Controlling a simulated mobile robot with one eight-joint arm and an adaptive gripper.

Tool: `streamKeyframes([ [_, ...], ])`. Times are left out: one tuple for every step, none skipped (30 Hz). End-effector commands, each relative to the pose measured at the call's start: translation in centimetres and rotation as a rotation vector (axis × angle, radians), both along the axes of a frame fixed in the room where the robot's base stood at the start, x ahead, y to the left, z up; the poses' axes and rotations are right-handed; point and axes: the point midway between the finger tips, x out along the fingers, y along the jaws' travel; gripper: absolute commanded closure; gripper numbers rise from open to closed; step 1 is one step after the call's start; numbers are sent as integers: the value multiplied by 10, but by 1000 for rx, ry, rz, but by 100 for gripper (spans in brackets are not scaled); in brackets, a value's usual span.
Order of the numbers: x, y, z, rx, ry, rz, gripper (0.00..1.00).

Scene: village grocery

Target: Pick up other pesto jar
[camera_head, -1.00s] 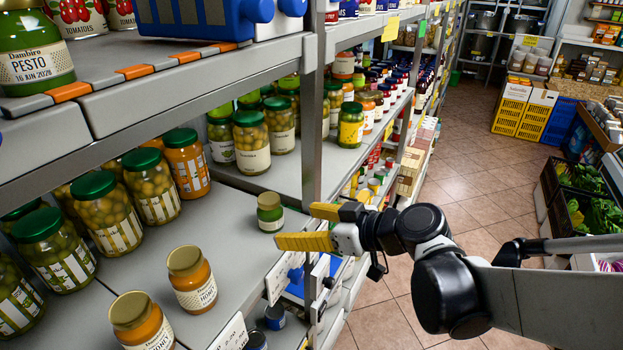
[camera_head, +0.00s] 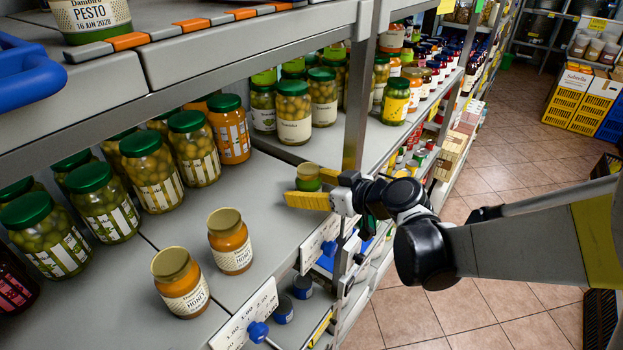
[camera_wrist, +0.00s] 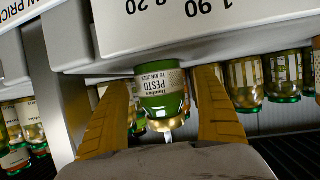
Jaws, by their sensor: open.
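A small green pesto jar (camera_head: 308,178) with a gold lid stands near the front edge of the middle shelf (camera_head: 225,195). In the wrist view, the jar (camera_wrist: 160,97) appears upside down, its PESTO label facing the camera. My gripper (camera_head: 315,188) is open, with its yellow fingers on either side of the jar. In the wrist view, the fingers (camera_wrist: 160,112) flank it with small visible gaps. The near finger partly hides the jar's lower part in the head view. Another pesto jar (camera_head: 92,18) stands on the upper shelf, its top cut off.
Two honey jars (camera_head: 230,241) (camera_head: 181,283) stand toward the front left. Large olive jars (camera_head: 151,172) line the back. A grey shelf post (camera_head: 359,95) rises close behind my gripper. Price tags (camera_head: 245,318) hang along the front edge. A blue object (camera_head: 25,75) is at upper left.

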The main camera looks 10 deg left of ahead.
Motion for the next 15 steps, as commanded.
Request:
streamKeyframes([
  [0,0,0,0,0,0,21],
  [0,0,0,0,0,0,21],
  [0,0,0,0,0,0,21],
  [0,0,0,0,0,0,21],
  [0,0,0,0,0,0,21],
  [0,0,0,0,0,0,30],
  [0,0,0,0,0,0,39],
  [0,0,0,0,0,0,48],
  [0,0,0,0,0,0,60],
  [0,0,0,0,0,0,69],
  [0,0,0,0,0,0,79],
  [0,0,0,0,0,0,89],
  [0,0,0,0,1,0,89],
  [0,0,0,0,1,0,89],
  [0,0,0,0,1,0,89],
])
